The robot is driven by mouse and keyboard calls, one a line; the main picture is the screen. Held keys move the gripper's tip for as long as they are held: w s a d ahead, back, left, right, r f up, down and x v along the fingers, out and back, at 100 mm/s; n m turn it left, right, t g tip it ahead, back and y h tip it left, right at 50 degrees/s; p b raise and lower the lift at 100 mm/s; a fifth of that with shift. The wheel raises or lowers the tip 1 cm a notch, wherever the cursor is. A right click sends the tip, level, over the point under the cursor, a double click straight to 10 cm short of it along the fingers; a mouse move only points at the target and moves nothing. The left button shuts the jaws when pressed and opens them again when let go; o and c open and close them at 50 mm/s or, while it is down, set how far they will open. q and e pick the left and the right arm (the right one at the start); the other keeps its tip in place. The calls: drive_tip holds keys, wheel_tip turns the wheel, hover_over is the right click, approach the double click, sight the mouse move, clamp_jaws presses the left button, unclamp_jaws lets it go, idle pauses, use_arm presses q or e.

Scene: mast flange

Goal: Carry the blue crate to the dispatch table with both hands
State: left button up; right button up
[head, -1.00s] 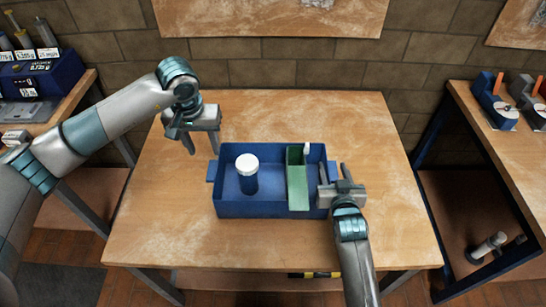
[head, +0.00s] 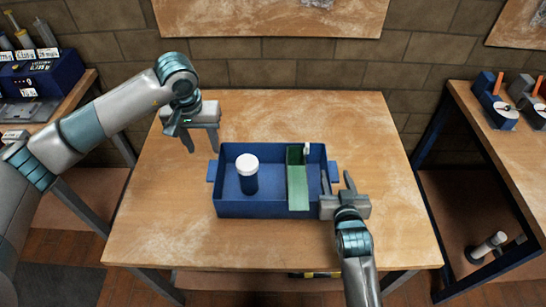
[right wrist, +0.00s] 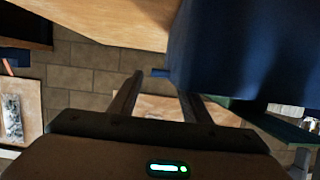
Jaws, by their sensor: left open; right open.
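The blue crate (head: 264,209) sits on the wooden table (head: 150,220) in the middle of the head view, with a small tab handle at each short end. Inside it are a blue jar with a white lid (head: 247,176) and a green divider piece (head: 298,190). My left gripper (head: 202,149) is open and empty, above and behind the crate's left end. My right gripper (head: 337,180) is open at the crate's right end, its fingers pointing toward the right handle (head: 333,171). In the right wrist view the handle (right wrist: 160,73) shows just beyond the fingertips, beside the crate wall (right wrist: 235,50).
A side table (head: 505,165) at right bears blue devices with orange parts (head: 495,105). Another table at left holds a blue instrument (head: 45,75). A brick wall (head: 300,72) stands behind. The middle table is bare around the crate. Which is the dispatch table, I cannot tell.

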drive_tip(key=v, duration=0.8)
idle(0.5)
